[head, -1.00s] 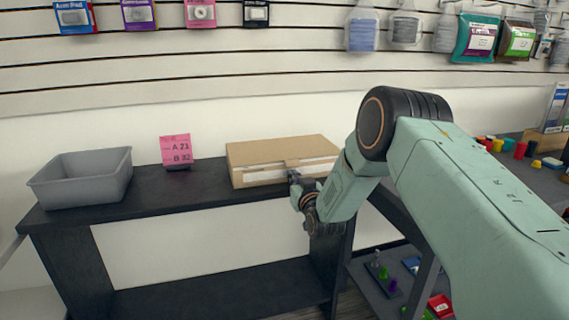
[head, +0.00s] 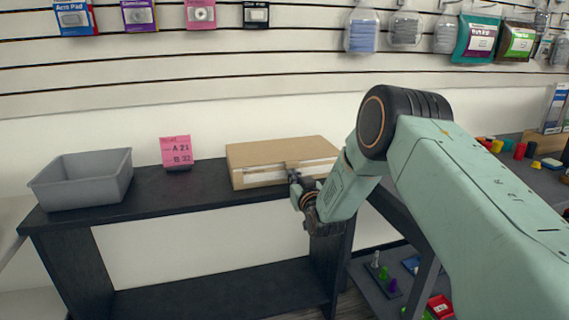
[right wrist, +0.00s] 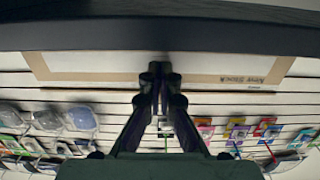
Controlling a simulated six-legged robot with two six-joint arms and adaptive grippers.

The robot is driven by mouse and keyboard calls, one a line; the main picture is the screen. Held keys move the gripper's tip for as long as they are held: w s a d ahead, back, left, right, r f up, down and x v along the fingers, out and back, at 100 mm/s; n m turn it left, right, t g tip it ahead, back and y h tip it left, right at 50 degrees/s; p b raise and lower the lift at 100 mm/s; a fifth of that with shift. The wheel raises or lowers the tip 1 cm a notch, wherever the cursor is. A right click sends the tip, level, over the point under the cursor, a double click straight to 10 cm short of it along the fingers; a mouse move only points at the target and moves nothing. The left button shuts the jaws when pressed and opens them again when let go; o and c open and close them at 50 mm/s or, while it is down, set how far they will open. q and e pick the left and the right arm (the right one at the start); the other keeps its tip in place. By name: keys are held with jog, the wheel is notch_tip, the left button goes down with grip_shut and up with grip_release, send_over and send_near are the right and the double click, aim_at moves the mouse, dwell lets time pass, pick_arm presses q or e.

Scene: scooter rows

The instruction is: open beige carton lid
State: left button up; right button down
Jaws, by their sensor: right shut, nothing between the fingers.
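The beige carton (head: 262,152) sits on the black shelf top, its lid lying flat and closed. Its front face, with a white label reading "New Stock", shows in the right wrist view (right wrist: 95,77), where the picture looks upside down. My right gripper (head: 292,170) is at the middle of the carton's front, near the lid's front edge. Its shut, empty fingers also show in the right wrist view (right wrist: 161,75), overlapping the front face. I cannot tell whether they touch it. My left gripper is not in view.
A grey bin (head: 85,182) stands at the left of the black shelf top (head: 205,197). A pink sign (head: 177,151) stands between bin and carton. A slatted wall with hanging packages is behind. Small coloured items lie on the right-hand table.

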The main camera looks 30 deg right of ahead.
jog(key=shift+r+p, duration=0.9)
jog(key=shift+r, duration=0.25)
jog(key=shift+w+r+p, duration=0.2)
jog(key=shift+r+p, duration=1.55)
jog(key=shift+r, duration=0.65)
jog(key=shift+r, duration=0.1)
jog(key=shift+w+d+r+p, duration=0.1)
jog(key=shift+w+r+p, duration=0.05)
jog(key=shift+r+p, duration=0.55)
jog(key=shift+w+r+p, duration=0.2)
jog(key=shift+r+p, duration=0.25)
jog(key=shift+r, duration=0.45)
jog(key=shift+w+d+r+p, duration=0.1)
jog(key=shift+w+r+p, duration=0.05)
jog(key=shift+r+p, duration=0.55)
jog(key=shift+r, duration=0.1)
jog(key=shift+w+d+r, duration=0.2)
jog(key=shift+w+r, duration=0.65)
jog(key=shift+w+d+r, duration=0.15)
jog(key=shift+w+r, duration=0.7)
